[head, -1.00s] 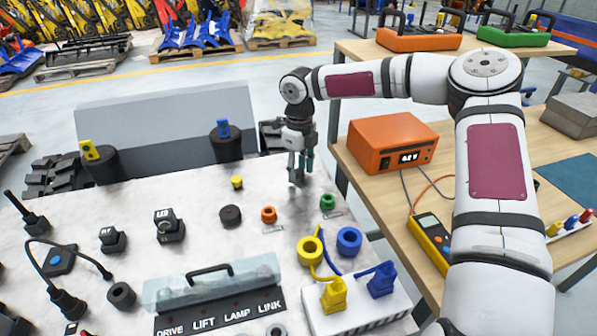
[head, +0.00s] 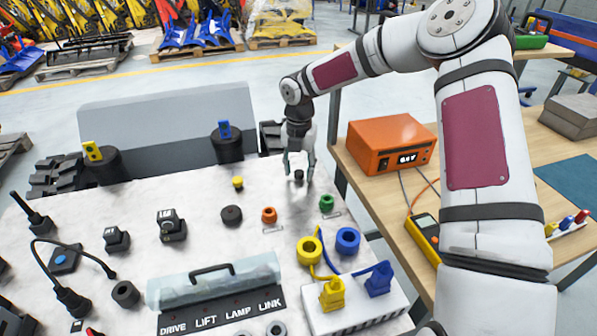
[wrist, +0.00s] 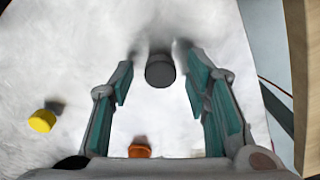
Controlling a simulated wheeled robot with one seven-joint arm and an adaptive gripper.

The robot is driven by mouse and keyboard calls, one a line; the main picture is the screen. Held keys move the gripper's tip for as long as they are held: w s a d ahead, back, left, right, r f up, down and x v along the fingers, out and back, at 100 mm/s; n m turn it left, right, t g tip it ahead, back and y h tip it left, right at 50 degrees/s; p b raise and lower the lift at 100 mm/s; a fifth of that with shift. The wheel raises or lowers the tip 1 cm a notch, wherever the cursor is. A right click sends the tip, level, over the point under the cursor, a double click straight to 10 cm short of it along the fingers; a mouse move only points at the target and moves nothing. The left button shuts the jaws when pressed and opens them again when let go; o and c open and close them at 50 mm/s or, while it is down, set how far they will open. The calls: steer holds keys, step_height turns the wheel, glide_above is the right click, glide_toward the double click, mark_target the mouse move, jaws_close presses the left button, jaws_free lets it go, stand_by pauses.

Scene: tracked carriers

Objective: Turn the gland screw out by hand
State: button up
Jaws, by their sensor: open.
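A small dark round knob (head: 299,177), which looks like the gland screw, stands on the pale worktop near its back right edge. In the wrist view the dark knob (wrist: 160,70) sits between my fingers, towards their tips. My gripper (head: 300,170) points down over it, fingers spread to left and right. In the wrist view my gripper (wrist: 163,85) is open, with a clear gap between each teal finger pad and the knob. The knob's lower part and any thread are hidden.
A yellow cap (head: 238,182), an orange ring (head: 269,215) and a green ring (head: 327,202) stand near the knob. A dark round cap (head: 231,215) is to the left. An orange meter box (head: 391,145) stands on the wooden bench to the right.

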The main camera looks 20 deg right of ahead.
steer(key=m, duration=0.8)
steer(key=m+b, duration=0.1)
steer(key=m, duration=0.6)
steer(key=c, duration=0.9)
steer(key=n+p, duration=0.1)
steer(key=n, duration=0.1)
steer(key=shift+n, duration=0.3)
steer(key=shift+c, duration=0.2)
steer(key=n, duration=0.4)
steer(key=shift+p, duration=0.4)
steer(key=n, duration=0.2)
steer(key=shift+n, duration=0.4)
